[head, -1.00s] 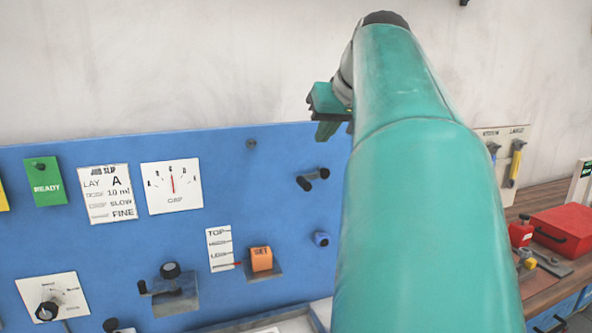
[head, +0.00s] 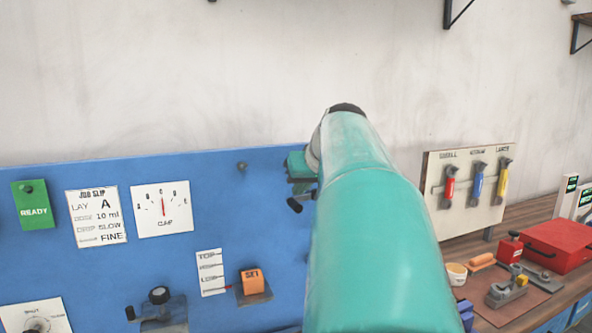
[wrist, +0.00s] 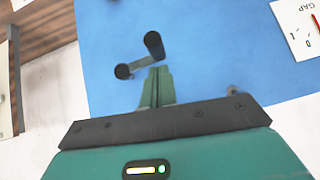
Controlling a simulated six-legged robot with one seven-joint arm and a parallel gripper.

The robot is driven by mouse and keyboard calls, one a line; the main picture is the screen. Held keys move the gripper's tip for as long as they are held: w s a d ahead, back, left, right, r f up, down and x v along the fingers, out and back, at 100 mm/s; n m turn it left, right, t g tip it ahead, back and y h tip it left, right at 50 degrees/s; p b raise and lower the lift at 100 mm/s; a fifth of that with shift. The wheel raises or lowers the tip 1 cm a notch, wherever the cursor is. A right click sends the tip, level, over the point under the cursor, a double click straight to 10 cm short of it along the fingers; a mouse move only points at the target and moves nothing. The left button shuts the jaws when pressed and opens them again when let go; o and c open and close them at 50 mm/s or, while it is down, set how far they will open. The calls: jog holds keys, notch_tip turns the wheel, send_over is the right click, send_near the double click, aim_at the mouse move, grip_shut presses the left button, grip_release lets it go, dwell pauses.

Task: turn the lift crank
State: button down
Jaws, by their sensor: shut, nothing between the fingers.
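A black crank (head: 302,201) with a round handle sticks out from the blue panel (head: 110,215), left of my arm in the head view. In the wrist view the crank (wrist: 139,57) shows whole, its arm running from a thick knob at upper right to a smaller end at lower left. My green gripper (head: 300,165) is just above the crank in the head view. In the wrist view the shut, empty fingers (wrist: 157,75) point at the crank and end close to its arm. Whether they touch it I cannot tell.
An orange SET block (head: 252,281) and a TOP-to-LOW scale (head: 210,272) are on the panel at lower left. Another black knob assembly (head: 160,308) sits further left. A red toolbox (head: 555,240) and small tools stand on the wooden bench at right.

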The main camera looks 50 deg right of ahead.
jog(key=shift+w+f, duration=0.15)
jog(key=shift+f, duration=0.55)
